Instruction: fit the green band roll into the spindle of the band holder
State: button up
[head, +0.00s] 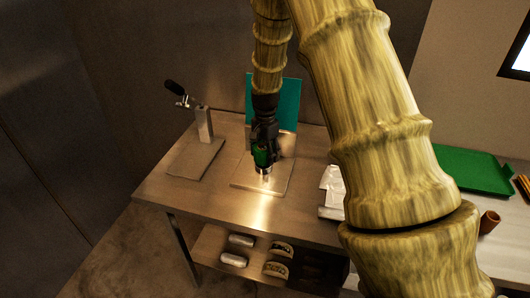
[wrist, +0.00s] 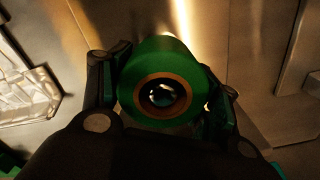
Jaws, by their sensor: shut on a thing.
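The green band roll (head: 261,157) is held between the fingers of my gripper (head: 264,146) in the head view. In the wrist view the roll (wrist: 158,62) shows its brown core ring, with a finger of my gripper (wrist: 162,95) on each side. Something dark and shiny shows through the core; I cannot tell whether it is the spindle. In the head view a short metal post, seemingly the spindle (head: 264,170), shows directly below the roll. It stands on a flat plate, seemingly the band holder (head: 245,184). Whether the roll is around the spindle is unclear.
A teal panel (head: 288,100) stands behind the plate. To the left is a stand with a black lever (head: 174,88). A clear crumpled-looking packet (head: 331,181) lies right of the plate. A green tray (head: 470,168) is at far right. Several items lie on the lower shelf.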

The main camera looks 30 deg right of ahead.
jog(key=shift+f, duration=0.7)
jog(key=o, duration=1)
jog(key=shift+o, duration=0.2)
notch_tip(320, 180, up, 12)
dwell(0.3)
